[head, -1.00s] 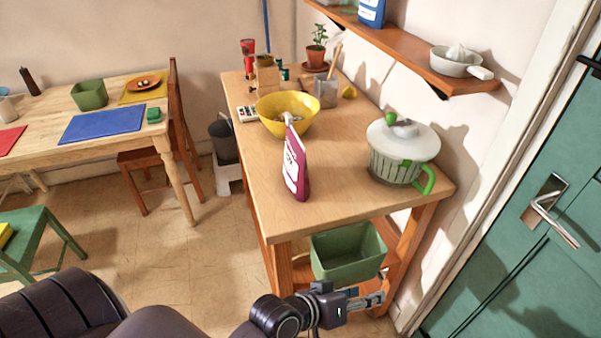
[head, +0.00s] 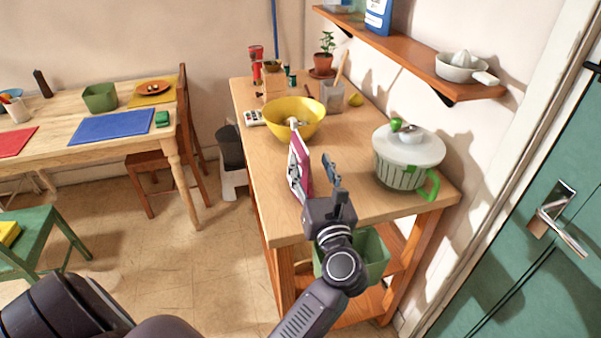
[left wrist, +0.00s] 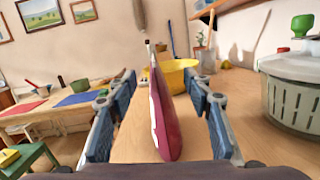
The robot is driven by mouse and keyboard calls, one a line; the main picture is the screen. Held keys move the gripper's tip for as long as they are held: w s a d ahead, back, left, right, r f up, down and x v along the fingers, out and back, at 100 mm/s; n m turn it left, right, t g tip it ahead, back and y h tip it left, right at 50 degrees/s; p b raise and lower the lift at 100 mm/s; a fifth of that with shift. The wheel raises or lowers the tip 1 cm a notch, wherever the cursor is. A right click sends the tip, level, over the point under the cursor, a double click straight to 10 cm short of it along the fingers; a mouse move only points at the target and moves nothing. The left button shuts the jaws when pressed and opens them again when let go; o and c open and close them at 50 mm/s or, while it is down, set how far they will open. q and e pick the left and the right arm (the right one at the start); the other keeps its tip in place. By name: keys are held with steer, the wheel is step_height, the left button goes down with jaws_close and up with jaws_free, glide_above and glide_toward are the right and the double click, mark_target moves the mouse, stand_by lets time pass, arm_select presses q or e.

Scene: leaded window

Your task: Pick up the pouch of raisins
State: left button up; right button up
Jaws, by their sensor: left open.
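The pouch of raisins, magenta with a white label (head: 297,172), stands upright on the wooden worktop near its front left edge. My left gripper (head: 316,170) is at the pouch, low over the worktop, with one finger seen to the right of it. In the left wrist view, the pouch (left wrist: 161,122) stands edge-on between the two open fingers of the gripper (left wrist: 161,82). A gap shows on each side of it. Part of the pouch is hidden behind the gripper in the head view. My right gripper is not seen.
A yellow bowl (head: 294,119) stands just behind the pouch. A salad spinner (head: 409,160) with a white lid and green handle stands to the right. A green bin (head: 372,256) sits on the shelf below. A wall shelf (head: 420,60) overhangs the back right.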

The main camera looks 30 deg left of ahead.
mark_target(300, 154)
arm_select(q)
steer(key=shift+s+a+f+n+g, duration=0.15)
steer(key=shift+a+f+n+g, duration=0.1)
steer(key=shift+f+n+g, duration=0.25)
steer(key=shift+s+a+f+n+g, duration=0.1)
steer(key=shift+a+f+n+g, duration=0.15)
steer(key=shift+f+n+g, duration=0.25)
steer(key=shift+w+a+f, duration=0.15)
steer(key=shift+a+f, duration=0.05)
steer(key=p+x, duration=0.1)
steer(key=x, duration=0.1)
steer(key=p+x, duration=0.1)
steer(key=x, duration=0.1)
steer(key=p+x, duration=0.1)
steer(key=x, duration=0.1)
steer(key=shift+w+d, duration=0.2)
steer(key=shift+w, duration=0.2)
steer(key=shift+w+a+f, duration=0.15)
steer(key=shift+w+a, duration=0.2)
steer(key=shift+a, duration=0.1)
jaws_close()
